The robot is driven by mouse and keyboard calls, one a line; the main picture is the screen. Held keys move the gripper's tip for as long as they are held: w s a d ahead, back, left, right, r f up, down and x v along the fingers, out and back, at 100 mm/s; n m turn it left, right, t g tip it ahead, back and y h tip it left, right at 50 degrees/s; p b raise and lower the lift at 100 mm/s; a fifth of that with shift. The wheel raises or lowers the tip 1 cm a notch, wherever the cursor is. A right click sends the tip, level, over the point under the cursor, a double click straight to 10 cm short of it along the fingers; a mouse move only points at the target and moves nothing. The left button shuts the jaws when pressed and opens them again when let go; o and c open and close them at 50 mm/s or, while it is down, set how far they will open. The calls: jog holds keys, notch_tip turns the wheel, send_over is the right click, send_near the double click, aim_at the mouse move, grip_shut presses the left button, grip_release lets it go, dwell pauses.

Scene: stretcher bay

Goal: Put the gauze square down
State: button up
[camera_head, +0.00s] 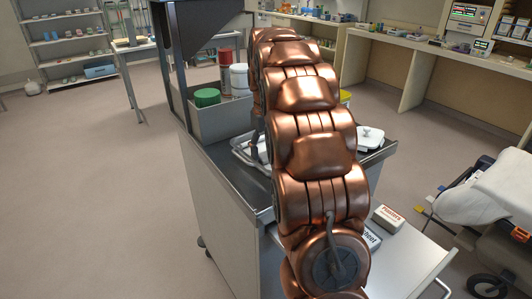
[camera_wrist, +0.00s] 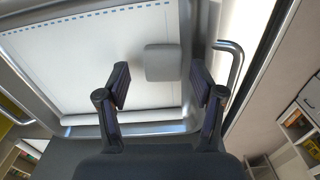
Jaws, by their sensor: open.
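In the wrist view a pale grey gauze square (camera_wrist: 163,62) lies against a white sheet (camera_wrist: 90,60) with a dashed blue edge, inside a metal rim. My gripper (camera_wrist: 160,77) is open, with one dark finger on each side of the gauze square. There is a visible gap between the gauze and the left finger; the right finger is close to it, and I cannot tell if they touch. In the head view my copper arm hides the gripper and the gauze square.
A metal cart (camera_head: 235,215) carries a green-lidded tub (camera_head: 207,98), a white tub (camera_head: 240,80) and a white lidded dish (camera_head: 370,138). Boxes, one marked Plasters (camera_head: 388,218), lie on its lower right shelf. A bent metal handle (camera_wrist: 238,65) stands close right of my fingers.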

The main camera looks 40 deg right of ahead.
aim_at(266, 155)
notch_tip(266, 155, up, 11)
dwell(0.8)
jog(key=shift+f, duration=0.15)
jog(key=s+a+f+g, duration=0.1)
jog(key=s+a+f, duration=0.1)
jog(key=s+a, duration=0.6)
jog(key=s+a+f, duration=0.3)
jog(key=s+a, duration=0.3)
jog(key=a, duration=0.3)
jog(key=s+a+f, duration=0.4)
jog(key=s+f, duration=0.1)
jog(key=s, duration=0.4)
jog(key=s+a+f, duration=0.4)
jog(key=s+f, duration=0.2)
jog(key=s, duration=0.4)
jog(key=shift+s+n+g, duration=0.25)
jog(key=shift+n+g, duration=0.05)
jog(key=shift+g, duration=0.1)
jog(key=shift+a+f, duration=0.1)
